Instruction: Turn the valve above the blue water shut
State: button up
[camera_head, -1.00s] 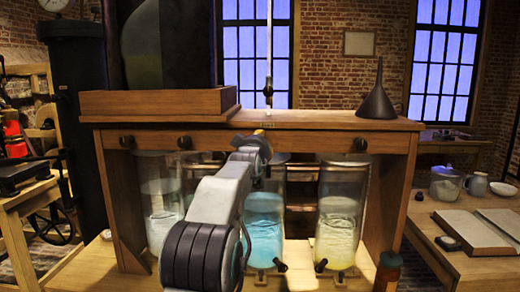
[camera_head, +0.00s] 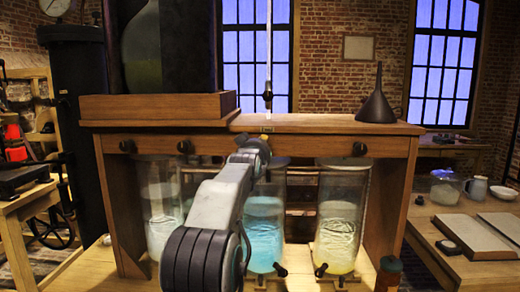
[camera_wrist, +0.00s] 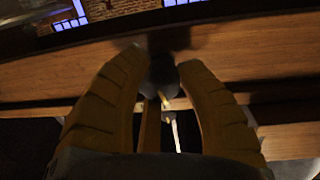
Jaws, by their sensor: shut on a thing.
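The jar of blue water (camera_head: 264,233) stands in the middle under the wooden shelf (camera_head: 330,143), partly behind my arm. The valve above it is hidden by my gripper (camera_head: 262,147) in the head view. In the wrist view, my gripper (camera_wrist: 162,64) has its two yellow fingers on either side of a dark rounded knob (camera_wrist: 163,75), the valve, and is shut on it. The valve's exact turn angle cannot be made out.
A jar of pale water (camera_head: 162,212) stands left and a jar of yellowish water (camera_head: 338,228) right. Other dark knobs sit on the shelf front, at left (camera_head: 127,146) and right (camera_head: 359,149). A dark funnel (camera_head: 377,100) stands on top.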

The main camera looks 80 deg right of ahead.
jog(key=shift+r, duration=0.1)
jog(key=o, duration=1.2)
jog(key=shift+w+a+r, duration=0.1)
jog(key=shift+a+r, duration=0.05)
jog(key=shift+a, duration=2.85)
jog(key=shift+w+a+r, duration=0.1)
jog(key=shift+a+r, duration=0.05)
jog(key=shift+a, duration=2.8)
